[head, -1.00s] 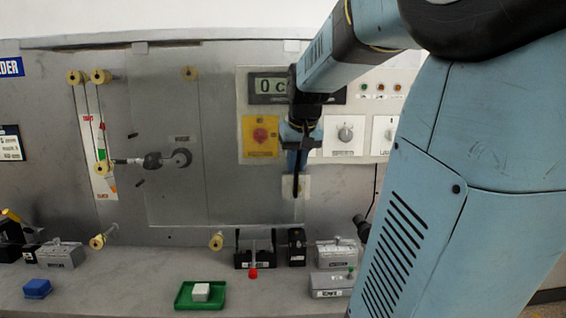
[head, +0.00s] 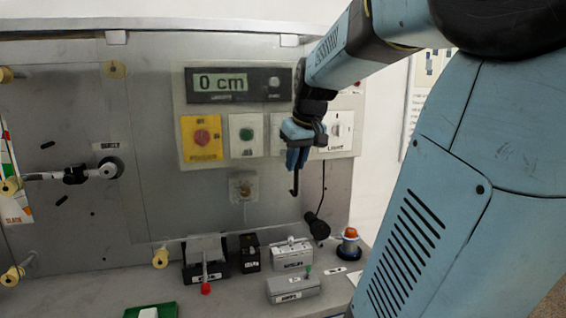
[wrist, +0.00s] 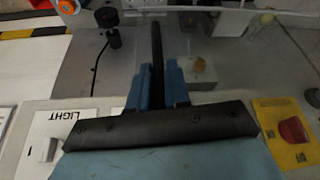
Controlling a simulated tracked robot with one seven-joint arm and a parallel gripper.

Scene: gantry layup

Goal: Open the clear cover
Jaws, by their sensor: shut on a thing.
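The clear cover (head: 105,210) is a faint see-through sheet in front of the grey machine panel in the head view, left of my gripper. Its edges are hard to make out. My gripper (head: 297,158) is at the right part of the panel, pointing down and shut on a thin black hook (head: 294,183) that hangs below the fingers. In the wrist view my gripper (wrist: 158,88) shows its blue fingers around the black hook (wrist: 156,45). The hook appears apart from the cover. A brass knob (head: 243,187) on a clear block sits left of the hook.
A control box with an emergency button plate (head: 202,137) and display (head: 237,83) is behind my gripper. Grey boxes (head: 292,254), a red-tipped lever (head: 206,272) and a green tray (head: 150,310) stand on the bench. Yellow rollers (head: 161,257) jut from the panel.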

